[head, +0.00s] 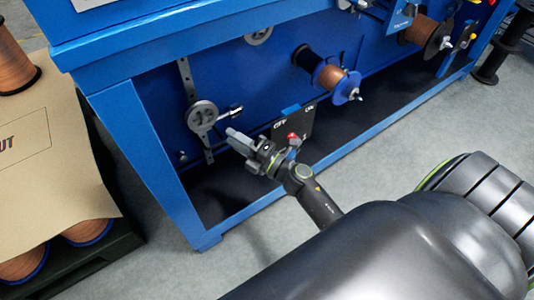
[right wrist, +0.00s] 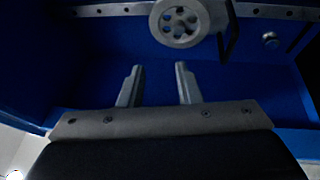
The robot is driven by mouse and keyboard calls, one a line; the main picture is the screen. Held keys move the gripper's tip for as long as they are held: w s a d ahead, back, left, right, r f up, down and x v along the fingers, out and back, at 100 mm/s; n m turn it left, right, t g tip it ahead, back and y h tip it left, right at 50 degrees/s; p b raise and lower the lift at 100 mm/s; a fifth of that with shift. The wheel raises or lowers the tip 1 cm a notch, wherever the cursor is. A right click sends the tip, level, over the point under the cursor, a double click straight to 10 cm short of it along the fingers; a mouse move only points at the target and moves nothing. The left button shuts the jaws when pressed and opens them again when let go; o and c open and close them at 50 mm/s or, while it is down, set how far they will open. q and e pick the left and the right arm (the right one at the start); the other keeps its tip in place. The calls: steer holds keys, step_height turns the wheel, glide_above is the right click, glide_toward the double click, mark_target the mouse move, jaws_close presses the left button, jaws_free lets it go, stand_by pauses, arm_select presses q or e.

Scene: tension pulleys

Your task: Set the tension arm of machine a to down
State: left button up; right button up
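A grey spoked pulley wheel (head: 202,117) sits on a slotted metal bar (head: 185,78) on the machine's blue front panel. A short rod sticks out to the right from the wheel. The wheel also shows at the top of the right wrist view (right wrist: 179,22), with the slotted bar (right wrist: 110,9) running across behind it. My right gripper (head: 235,139) is just below and right of the wheel, apart from it. In the right wrist view its fingers (right wrist: 159,72) are spread with nothing between them. My left gripper is not in view. No label for machine a is readable.
A dark plate with lettering (head: 306,124) hangs behind my right wrist, with a red part beside it. A copper wire spool (head: 335,79) sticks out to the right. The blue frame post (head: 150,160) stands left. Cardboard (head: 60,150) and spools lie further left.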

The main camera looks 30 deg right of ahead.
steer(key=b+v, duration=0.2)
steer(key=v, duration=0.7)
steer(key=shift+d+b, duration=0.2)
steer(key=shift+b, duration=0.1)
stand_by(0.4)
steer(key=shift+s, duration=0.1)
steer(key=shift+r, duration=0.1)
stand_by(0.4)
